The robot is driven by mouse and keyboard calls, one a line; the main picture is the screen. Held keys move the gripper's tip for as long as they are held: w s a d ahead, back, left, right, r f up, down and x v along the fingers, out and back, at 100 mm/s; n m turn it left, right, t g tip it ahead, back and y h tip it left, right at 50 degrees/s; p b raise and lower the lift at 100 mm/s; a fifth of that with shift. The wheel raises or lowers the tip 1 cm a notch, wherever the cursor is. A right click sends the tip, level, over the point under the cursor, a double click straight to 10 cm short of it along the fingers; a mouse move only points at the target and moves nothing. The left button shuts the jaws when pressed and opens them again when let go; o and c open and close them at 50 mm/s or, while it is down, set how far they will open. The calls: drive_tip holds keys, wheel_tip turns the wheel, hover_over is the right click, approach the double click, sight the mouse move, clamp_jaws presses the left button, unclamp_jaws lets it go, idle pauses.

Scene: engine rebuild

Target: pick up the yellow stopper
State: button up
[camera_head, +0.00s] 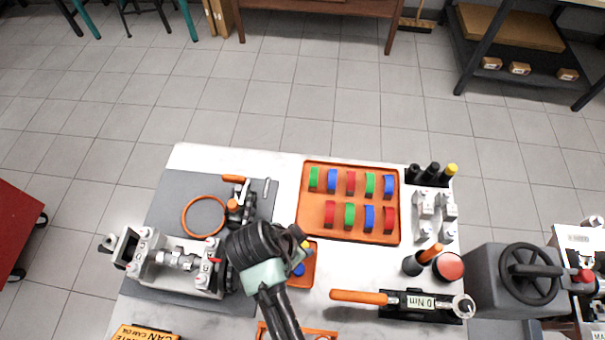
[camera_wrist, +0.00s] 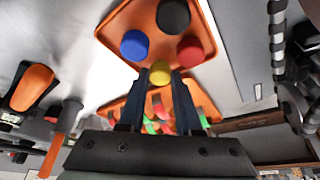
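The yellow stopper (camera_wrist: 160,73) shows in the wrist view between the tips of my gripper (camera_wrist: 160,82), at the edge of a small orange tray (camera_wrist: 112,38). In the head view the yellow stopper (camera_head: 307,244) shows just to the right of my gripper (camera_head: 297,238), over the far end of the small tray. The arm hides part of that tray and the finger details. Blue (camera_wrist: 134,45), black (camera_wrist: 173,15) and red (camera_wrist: 190,50) stoppers sit in the same tray.
A larger orange tray (camera_head: 310,232) with several coloured parts lies beyond my gripper. An engine block (camera_head: 170,264) and an orange ring (camera_head: 204,216) are at left.

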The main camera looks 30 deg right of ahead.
clamp_jaws()
wheel_tip(320, 180, up, 10)
idle(0.6)
